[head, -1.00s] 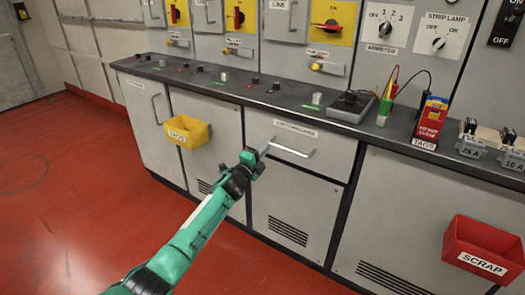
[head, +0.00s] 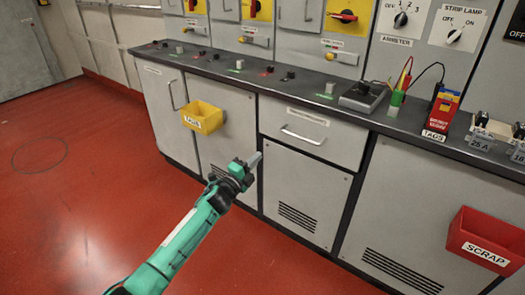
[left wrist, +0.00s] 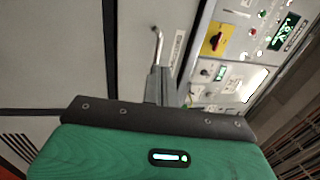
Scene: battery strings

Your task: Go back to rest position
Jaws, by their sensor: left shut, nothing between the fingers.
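My left gripper (head: 254,160) is in front of the grey cabinet fronts, apart from them in the head view. Its fingers are shut with nothing between them. The closed drawer (head: 310,135) with its bar handle (head: 302,135) is up and to the right of the fingertips. In the left wrist view, the shut fingers (left wrist: 161,85) point towards the cabinet front, and a bar handle (left wrist: 156,45) shows beyond them. My right gripper is in neither view.
A red SCRAP bin (head: 484,240) hangs at the right. The dark worktop (head: 300,85) carries switches, a meter and a red tag box (head: 440,115). The red floor (head: 70,200) at left is clear.

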